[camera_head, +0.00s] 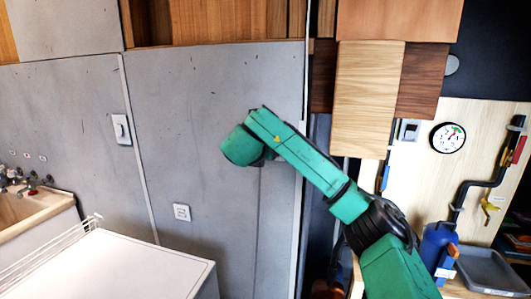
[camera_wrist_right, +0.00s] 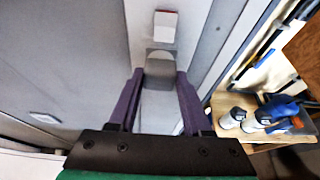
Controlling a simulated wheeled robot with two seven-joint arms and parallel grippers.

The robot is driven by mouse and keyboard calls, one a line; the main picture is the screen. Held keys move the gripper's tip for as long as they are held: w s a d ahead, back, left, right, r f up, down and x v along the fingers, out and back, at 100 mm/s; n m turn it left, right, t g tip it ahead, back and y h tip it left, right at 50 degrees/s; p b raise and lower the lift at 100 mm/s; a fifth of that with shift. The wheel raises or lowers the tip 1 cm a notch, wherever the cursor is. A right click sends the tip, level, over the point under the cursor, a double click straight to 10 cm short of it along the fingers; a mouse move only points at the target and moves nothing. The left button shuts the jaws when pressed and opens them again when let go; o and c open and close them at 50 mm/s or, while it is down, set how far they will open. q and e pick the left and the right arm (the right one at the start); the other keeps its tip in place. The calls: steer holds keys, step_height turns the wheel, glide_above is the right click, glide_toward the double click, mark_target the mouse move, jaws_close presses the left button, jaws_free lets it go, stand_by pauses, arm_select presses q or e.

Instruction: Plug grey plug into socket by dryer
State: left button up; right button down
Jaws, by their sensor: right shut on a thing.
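My right gripper (camera_wrist_right: 160,90) shows in the right wrist view with its purple fingers on either side of a grey, rounded plug (camera_wrist_right: 158,75), shut on it. A white fitting with a red part (camera_wrist_right: 162,28) lies just beyond the plug in that view; I cannot tell whether they touch. In the head view my right arm reaches up and left in front of the grey wall, and its fingers and the plug are hidden. A white socket (camera_head: 181,212) is on the wall beside the white-topped dryer (camera_head: 110,268), lower left of my wrist. My left gripper is not in view.
A white switch (camera_head: 121,129) is on the wall at the left. A sink (camera_head: 30,205) stands at far left, with a wire rack (camera_head: 50,250) by the dryer. Wooden panels (camera_head: 367,100) hang right of the arm. Bottles (camera_wrist_right: 255,118) stand on a wooden surface.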

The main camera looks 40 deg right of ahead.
steer(key=shift+b, duration=0.55)
stand_by(1.8)
steer(key=shift+w+d, duration=0.35)
steer(key=shift+d, duration=0.05)
stand_by(0.4)
steer(key=shift+c, duration=1.3)
jaws_free()
